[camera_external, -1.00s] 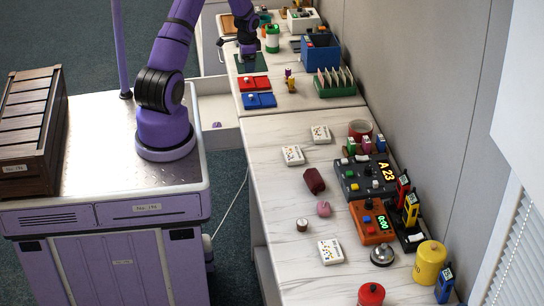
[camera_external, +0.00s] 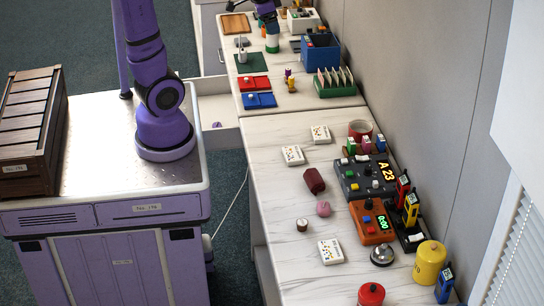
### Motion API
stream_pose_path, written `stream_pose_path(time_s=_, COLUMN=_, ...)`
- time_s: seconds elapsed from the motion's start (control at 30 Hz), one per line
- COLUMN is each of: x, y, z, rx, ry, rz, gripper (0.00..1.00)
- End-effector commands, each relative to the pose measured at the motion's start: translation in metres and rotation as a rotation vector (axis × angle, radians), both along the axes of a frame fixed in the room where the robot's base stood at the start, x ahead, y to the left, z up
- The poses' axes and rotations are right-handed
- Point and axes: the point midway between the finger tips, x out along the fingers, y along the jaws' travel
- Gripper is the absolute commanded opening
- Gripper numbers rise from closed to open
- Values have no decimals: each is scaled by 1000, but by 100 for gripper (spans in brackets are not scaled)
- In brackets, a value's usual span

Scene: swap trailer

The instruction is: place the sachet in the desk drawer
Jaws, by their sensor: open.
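My gripper (camera_external: 268,20) is at the top of the view, above or beside the green-and-white bottle on the far desk. It is small and partly cut off, and I see nothing held in it. An open white desk drawer (camera_external: 213,108) sticks out to the left under the far desk. A small purple item (camera_external: 216,125) lies in or at the front of it. I cannot tell for sure which thing is the sachet. Flat white packets with coloured dots lie on the near desk: one at the back (camera_external: 320,134), one left of it (camera_external: 293,155), one nearer (camera_external: 330,252).
A green mat (camera_external: 251,62) with a small upright item lies on the far desk, near red (camera_external: 254,83) and blue (camera_external: 260,100) trays. A blue bin (camera_external: 321,52) and a green rack (camera_external: 335,84) stand by the wall. Devices line the near desk's right side.

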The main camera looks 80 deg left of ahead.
Motion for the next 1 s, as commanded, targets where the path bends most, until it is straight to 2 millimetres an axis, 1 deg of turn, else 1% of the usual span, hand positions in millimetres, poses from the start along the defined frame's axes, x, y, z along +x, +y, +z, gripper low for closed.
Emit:
stream_pose_path(time_s=0.03, x=-11, y=-18, z=11, rx=-5, ry=-24, rz=-10, gripper=84)
stream_pose_path(time_s=0.1, x=-27, y=-39, z=21, rx=-19, ry=-48, rz=-13, gripper=84)
stream_pose_path(time_s=0.17, x=-42, y=-56, z=28, rx=-32, ry=-66, rz=-17, gripper=84)
stream_pose_path(time_s=0.3, x=-79, y=-90, z=40, rx=-69, ry=-110, rz=-30, gripper=84)
stream_pose_path(time_s=0.4, x=-104, y=-109, z=44, rx=-97, ry=-135, rz=-37, gripper=84)
stream_pose_path(time_s=0.5, x=-125, y=-122, z=45, rx=-122, ry=-154, rz=-45, gripper=84)
stream_pose_path(time_s=0.63, x=-141, y=-131, z=44, rx=-145, ry=-168, rz=-50, gripper=84)
stream_pose_path(time_s=0.77, x=-147, y=-134, z=44, rx=-152, ry=-171, rz=-52, gripper=84)
stream_pose_path(time_s=1.0, x=-147, y=-134, z=44, rx=-153, ry=-170, rz=-51, gripper=84)
